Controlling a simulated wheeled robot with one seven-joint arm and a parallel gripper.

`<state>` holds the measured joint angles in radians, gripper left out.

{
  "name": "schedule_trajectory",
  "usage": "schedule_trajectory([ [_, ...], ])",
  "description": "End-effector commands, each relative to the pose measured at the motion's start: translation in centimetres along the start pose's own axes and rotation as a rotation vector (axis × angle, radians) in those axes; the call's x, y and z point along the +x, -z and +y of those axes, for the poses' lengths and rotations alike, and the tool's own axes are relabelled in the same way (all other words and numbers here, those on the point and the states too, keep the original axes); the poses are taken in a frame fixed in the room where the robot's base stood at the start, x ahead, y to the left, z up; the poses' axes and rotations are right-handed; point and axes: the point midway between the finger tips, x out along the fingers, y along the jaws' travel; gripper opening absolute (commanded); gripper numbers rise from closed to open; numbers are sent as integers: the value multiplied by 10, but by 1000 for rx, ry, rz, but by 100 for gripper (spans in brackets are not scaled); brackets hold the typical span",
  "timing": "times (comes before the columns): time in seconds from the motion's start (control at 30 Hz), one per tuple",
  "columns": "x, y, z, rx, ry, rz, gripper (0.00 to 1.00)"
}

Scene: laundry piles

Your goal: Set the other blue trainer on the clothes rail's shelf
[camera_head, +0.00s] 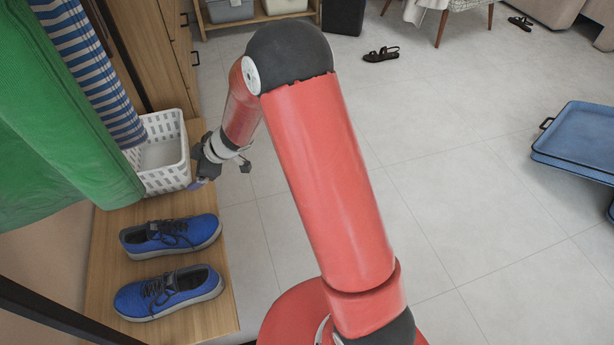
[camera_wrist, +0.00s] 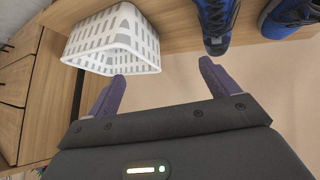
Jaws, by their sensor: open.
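Two blue trainers with dark laces and grey soles sit upright, side by side, on the clothes rail's wooden shelf (camera_head: 107,262). One trainer (camera_head: 170,236) is nearer the basket; the other trainer (camera_head: 168,293) is nearer the shelf's front end. In the wrist view parts of both show at the top, one trainer (camera_wrist: 216,22) near the right finger and one (camera_wrist: 290,18) at the upper right corner. My gripper (camera_wrist: 161,70) is open with nothing between its purple fingers. In the head view it is beside the basket, apart from both trainers.
A white slatted basket (camera_head: 163,150) stands on the shelf behind the trainers. A green garment (camera_head: 55,120) and a striped garment (camera_head: 95,70) hang over the shelf's left side.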

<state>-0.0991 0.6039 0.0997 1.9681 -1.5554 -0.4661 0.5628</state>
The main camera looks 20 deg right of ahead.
Motion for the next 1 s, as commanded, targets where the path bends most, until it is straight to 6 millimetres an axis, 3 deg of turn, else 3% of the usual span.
schedule_trajectory([
  [0.03, -36, 11, 26, 24, -125, -26, 87],
  [0.1, -83, 15, 51, 80, -279, -78, 87],
  [0.23, -176, 13, 72, 219, -518, -175, 87],
  [0.37, -264, -1, 58, 402, -682, -264, 87],
  [0.5, -339, -20, 9, 630, -761, -339, 87],
  [0.63, -381, -35, -57, 839, -738, -372, 87],
  [0.8, -400, -41, -132, 1024, -627, -367, 87],
  [0.9, -402, -40, -158, 1076, -571, -358, 87],
  [1.0, -402, -40, -171, 1100, -540, -353, 87],
])
